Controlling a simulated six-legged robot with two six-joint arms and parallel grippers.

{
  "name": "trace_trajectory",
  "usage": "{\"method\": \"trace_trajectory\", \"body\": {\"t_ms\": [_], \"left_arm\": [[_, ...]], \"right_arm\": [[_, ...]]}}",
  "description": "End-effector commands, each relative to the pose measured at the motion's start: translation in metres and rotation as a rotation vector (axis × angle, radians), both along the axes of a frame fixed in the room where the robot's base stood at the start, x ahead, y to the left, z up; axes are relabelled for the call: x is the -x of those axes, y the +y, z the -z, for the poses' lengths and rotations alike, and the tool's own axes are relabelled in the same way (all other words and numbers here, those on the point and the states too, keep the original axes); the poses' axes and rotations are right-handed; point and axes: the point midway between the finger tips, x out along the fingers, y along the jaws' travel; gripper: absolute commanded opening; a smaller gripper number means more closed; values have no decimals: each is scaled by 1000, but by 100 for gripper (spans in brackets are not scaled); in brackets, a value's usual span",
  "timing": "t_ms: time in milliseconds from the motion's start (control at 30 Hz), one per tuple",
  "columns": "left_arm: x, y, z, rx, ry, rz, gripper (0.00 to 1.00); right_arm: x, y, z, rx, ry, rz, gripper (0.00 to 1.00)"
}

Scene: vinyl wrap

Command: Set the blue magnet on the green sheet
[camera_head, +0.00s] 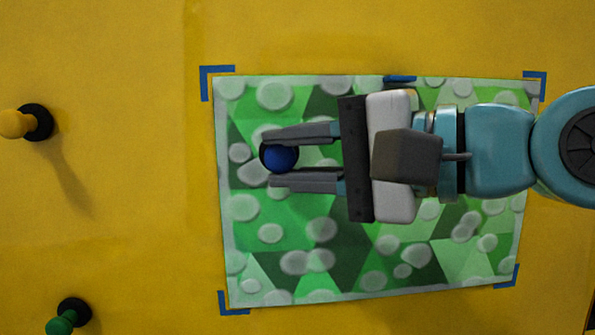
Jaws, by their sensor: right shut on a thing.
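The green sheet (345,240) lies on the yellow surface, patterned with green triangles and pale round spots. The blue magnet (280,156) is a round blue knob with a dark base, over the upper left part of the sheet. My right gripper (270,158) comes in from the right, with one finger above and one below the magnet, shut on it. I cannot tell whether the magnet touches the sheet. The gripper and arm hide the sheet's upper right part. My left gripper is not in view.
Blue corner marks frame the sheet, one at the upper left (207,82). A yellow magnet (16,124) stands at the far left, and a green magnet (62,322) at the lower left. The yellow surface (130,220) between them and the sheet is clear.

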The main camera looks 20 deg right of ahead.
Motion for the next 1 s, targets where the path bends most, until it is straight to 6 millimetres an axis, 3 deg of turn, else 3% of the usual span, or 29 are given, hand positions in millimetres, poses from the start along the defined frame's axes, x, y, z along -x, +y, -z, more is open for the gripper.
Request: {"method": "trace_trajectory", "body": {"t_ms": [1000], "left_arm": [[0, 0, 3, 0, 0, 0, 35]], "right_arm": [[-7, -2, 1, -1, 1, 1, 0]]}}
